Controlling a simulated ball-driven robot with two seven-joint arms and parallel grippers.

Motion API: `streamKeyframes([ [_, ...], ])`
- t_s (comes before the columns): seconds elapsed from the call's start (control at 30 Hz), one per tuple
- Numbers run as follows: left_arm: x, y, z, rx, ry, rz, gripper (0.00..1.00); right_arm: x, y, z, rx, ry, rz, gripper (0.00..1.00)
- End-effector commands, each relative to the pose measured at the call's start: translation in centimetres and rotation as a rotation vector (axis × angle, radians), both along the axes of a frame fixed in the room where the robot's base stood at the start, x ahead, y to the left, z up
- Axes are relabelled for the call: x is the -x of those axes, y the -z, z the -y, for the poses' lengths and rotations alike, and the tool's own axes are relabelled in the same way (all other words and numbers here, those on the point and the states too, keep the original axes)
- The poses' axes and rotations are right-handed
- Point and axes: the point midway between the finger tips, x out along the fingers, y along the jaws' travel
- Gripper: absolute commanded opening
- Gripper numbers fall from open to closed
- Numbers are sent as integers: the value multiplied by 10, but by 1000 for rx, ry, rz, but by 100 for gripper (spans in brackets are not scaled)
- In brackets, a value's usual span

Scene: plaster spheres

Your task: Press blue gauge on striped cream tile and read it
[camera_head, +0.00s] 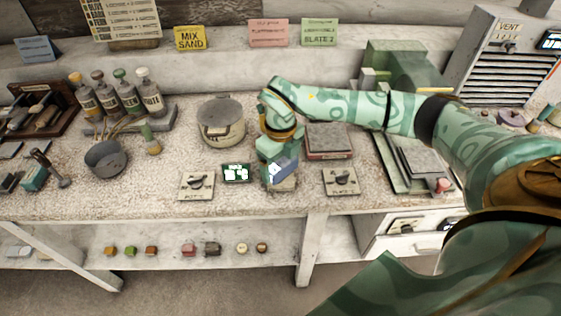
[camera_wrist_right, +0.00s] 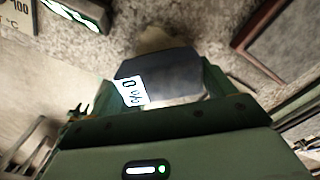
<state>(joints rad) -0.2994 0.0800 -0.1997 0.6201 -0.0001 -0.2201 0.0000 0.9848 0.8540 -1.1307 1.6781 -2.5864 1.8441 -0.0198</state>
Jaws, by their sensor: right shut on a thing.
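The blue gauge (camera_head: 285,171) is held upright at the front middle of the bench by my right gripper (camera_head: 277,163). In the right wrist view, the gauge (camera_wrist_right: 165,64) is a dark blue block between the two green fingers, with a white display that seems to read "0 %". A small cream piece (camera_head: 285,187), probably the tile, shows just below the gauge; it also peeks out beyond it in the wrist view (camera_wrist_right: 154,38). Its stripes are not clear, and I cannot tell whether the gauge touches it. My left gripper is not in view.
A small lit display (camera_head: 236,173) and a dial plate (camera_head: 196,184) lie left of the gauge; another dial plate (camera_head: 341,181) lies right. A lidded pot (camera_head: 221,122) and a reddish box with a grey top (camera_head: 328,140) stand behind. The bench's front edge is close.

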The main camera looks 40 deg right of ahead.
Motion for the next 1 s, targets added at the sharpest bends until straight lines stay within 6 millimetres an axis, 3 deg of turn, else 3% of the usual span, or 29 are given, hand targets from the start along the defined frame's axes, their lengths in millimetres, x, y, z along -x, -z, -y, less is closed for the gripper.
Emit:
streamKeyframes([
  [1.0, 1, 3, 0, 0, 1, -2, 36, 0, 9, 0, 0, 0, 0, 63],
])
